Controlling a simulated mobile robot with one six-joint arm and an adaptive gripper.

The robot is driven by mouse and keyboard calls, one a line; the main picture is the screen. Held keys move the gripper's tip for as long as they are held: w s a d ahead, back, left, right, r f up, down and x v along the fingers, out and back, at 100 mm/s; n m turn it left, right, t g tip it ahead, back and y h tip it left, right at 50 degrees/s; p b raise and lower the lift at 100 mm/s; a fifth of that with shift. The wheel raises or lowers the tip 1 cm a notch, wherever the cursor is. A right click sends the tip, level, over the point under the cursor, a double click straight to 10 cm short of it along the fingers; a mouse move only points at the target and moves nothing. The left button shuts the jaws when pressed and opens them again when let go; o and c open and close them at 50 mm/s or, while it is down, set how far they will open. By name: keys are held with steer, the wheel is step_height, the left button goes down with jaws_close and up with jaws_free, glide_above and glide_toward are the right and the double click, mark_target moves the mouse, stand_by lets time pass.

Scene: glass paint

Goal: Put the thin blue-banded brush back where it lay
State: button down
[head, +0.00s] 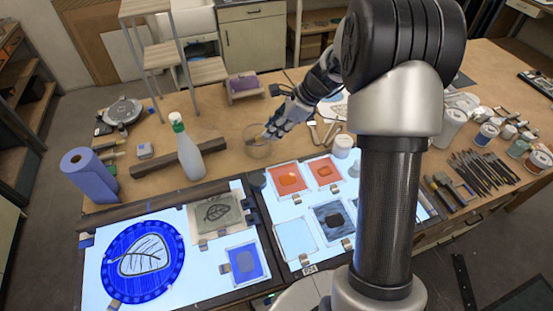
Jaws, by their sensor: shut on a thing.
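My gripper (272,131) is in the middle of the table, beside and partly over a clear glass jar (257,147). It is shut on a thin, light brown piece that shows at its fingertips by the jar's rim. This looks like part of the brush, but it is too small to make out a blue band. I cannot tell whether its tip is inside the jar or only in front of it. Light-coloured tools (328,133) lie on the table just right of my gripper.
A purple sponge on a small stand (243,85) is behind. Lit panels with painted glass (296,240) lie in front. Many tools (480,172) lie at right.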

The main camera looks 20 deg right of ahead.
steer(key=y+b, duration=0.1)
steer(key=b, duration=0.3)
steer(key=shift+f+t+y, duration=0.3)
steer(key=shift+f+t, duration=0.05)
steer(key=shift+t, duration=0.05)
steer(key=shift+r+t+y+b, duration=0.3)
steer(key=shift+t+y+b, duration=0.1)
steer(key=shift+y+b, duration=0.5)
steer(key=y+b, duration=0.1)
steer(key=b, duration=0.1)
steer(key=shift+f+m+t+b, duration=0.3)
steer(key=shift+m+t+b, duration=0.05)
steer(key=shift+m+t, duration=0.05)
steer(key=shift+d+r+t+y+b, duration=0.15)
steer(key=shift+t+y+b, duration=0.25)
steer(key=shift+y+b, duration=0.4)
steer(key=shift+r, duration=0.25)
steer(key=shift+a, duration=0.2)
